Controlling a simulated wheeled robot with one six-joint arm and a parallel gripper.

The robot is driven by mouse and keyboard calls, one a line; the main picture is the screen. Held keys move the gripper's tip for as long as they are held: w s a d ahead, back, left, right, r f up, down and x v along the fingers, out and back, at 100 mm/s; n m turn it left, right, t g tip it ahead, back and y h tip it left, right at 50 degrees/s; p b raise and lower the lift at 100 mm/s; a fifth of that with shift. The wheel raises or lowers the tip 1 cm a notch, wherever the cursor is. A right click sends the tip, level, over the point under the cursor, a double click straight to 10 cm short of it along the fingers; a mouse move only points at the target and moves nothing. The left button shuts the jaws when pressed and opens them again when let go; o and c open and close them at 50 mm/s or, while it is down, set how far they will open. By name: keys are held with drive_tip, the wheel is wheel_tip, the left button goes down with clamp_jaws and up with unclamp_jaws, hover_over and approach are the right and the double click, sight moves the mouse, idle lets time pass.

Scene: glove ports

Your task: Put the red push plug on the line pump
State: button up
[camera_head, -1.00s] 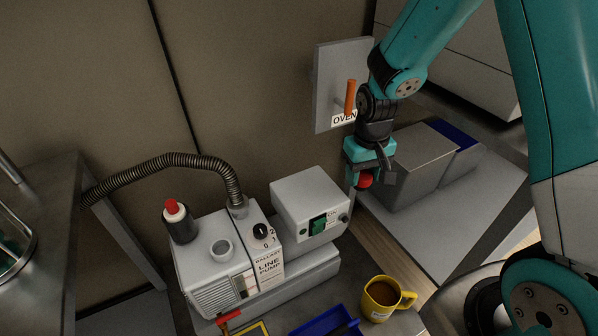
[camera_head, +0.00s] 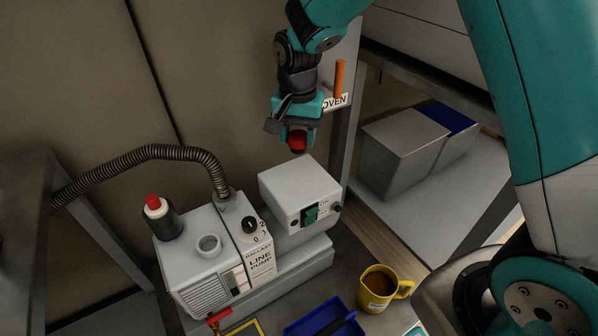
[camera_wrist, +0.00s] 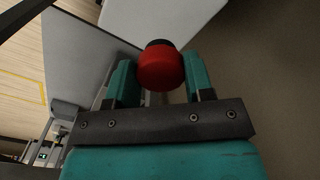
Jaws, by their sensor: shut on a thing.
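The red push plug (camera_wrist: 160,68) is held between the two fingers of my gripper (camera_wrist: 160,85) in the wrist view, with a dark part at its far end. In the head view my gripper (camera_head: 297,134) is shut on the plug (camera_head: 298,141) and hangs in the air above and behind the grey motor box of the line pump.
A ribbed hose (camera_head: 150,155) runs from the pump to the left. A yellow mug (camera_head: 378,290) and a blue tray (camera_head: 325,318) are in front. An orange handle (camera_head: 340,80) stands behind my gripper.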

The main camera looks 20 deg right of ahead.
wheel_tip(320, 180, down, 9)
drive_tip(key=shift+f+b, duration=0.1)
drive_tip(key=shift+b, duration=0.9)
drive_tip(key=shift+f, duration=0.2)
drive_tip(key=o, duration=0.9)
drive_tip(key=shift+r, duration=0.15)
wheel_tip(320, 180, up, 12)
drive_tip(key=p, duration=0.3)
drive_tip(key=shift+p, duration=0.3)
drive_tip(key=s+a+r+n+y, duration=0.1)
drive_tip(key=s+r+n, duration=0.3)
drive_tip(key=s, duration=0.4)
drive_tip(key=s+a+r+n+y, duration=0.1)
drive_tip(key=s+r+n, duration=0.3)
drive_tip(key=s, duration=0.5)
drive_tip(key=s+a+r+n+y, duration=0.2)
drive_tip(key=s+n, duration=0.4)
drive_tip(key=s, duration=0.3)
drive_tip(key=shift+s+r, duration=0.25)
drive_tip(key=shift+r, duration=0.65)
